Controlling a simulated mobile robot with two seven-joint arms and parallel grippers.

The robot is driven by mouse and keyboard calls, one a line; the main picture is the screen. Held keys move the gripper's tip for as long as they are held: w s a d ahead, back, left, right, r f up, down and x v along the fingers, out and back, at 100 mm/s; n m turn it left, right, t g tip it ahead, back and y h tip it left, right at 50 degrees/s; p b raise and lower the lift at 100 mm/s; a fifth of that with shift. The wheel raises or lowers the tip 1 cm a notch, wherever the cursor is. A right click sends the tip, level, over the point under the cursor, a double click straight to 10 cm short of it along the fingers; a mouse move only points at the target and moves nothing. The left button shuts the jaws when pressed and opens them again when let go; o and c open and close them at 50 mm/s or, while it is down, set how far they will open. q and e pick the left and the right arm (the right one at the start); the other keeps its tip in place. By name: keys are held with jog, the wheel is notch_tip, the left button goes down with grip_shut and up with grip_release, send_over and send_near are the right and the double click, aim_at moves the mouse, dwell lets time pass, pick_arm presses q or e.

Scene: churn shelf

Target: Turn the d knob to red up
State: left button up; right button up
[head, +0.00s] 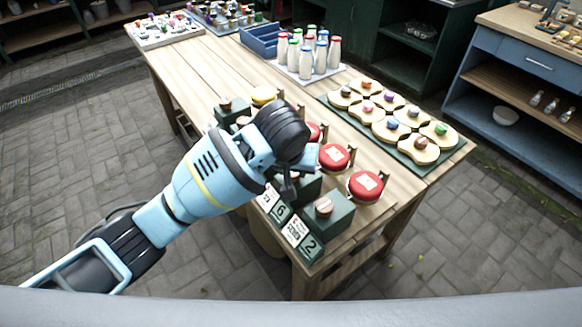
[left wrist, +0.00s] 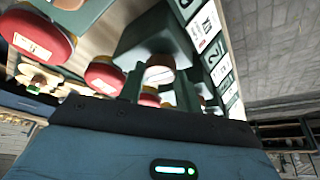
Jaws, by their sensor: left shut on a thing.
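Dark green boxes with round wooden-faced knobs stand in a row along the table's near edge. The front box (head: 330,222) has a free knob (head: 323,206) on top. My left gripper (head: 289,188) reaches down at the box behind it, and my arm hides much of that box. In the left wrist view a knob (left wrist: 160,69) with a pale face and reddish-brown rim sits between my fingers, on a green box (left wrist: 155,35). My left gripper is shut on this knob. I cannot tell which letter it bears or where its red mark points. My right gripper is not in view.
Label cards (head: 294,230) with numbers lie before the boxes. Red-lidded jars (head: 366,185) stand just behind them. A green tray (head: 460,147) with knobbed wooden pieces, bottles (head: 306,58) and a blue crate (head: 262,39) are farther back.

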pick_arm(q)
jog(key=shift+n, duration=0.3)
dwell(0.4)
jog(key=o, duration=1)
jog(key=v, duration=0.7)
jog(key=shift+s+r, duration=0.2)
jog(key=shift+r, duration=0.15)
jog(key=shift+s+d+f, duration=0.1)
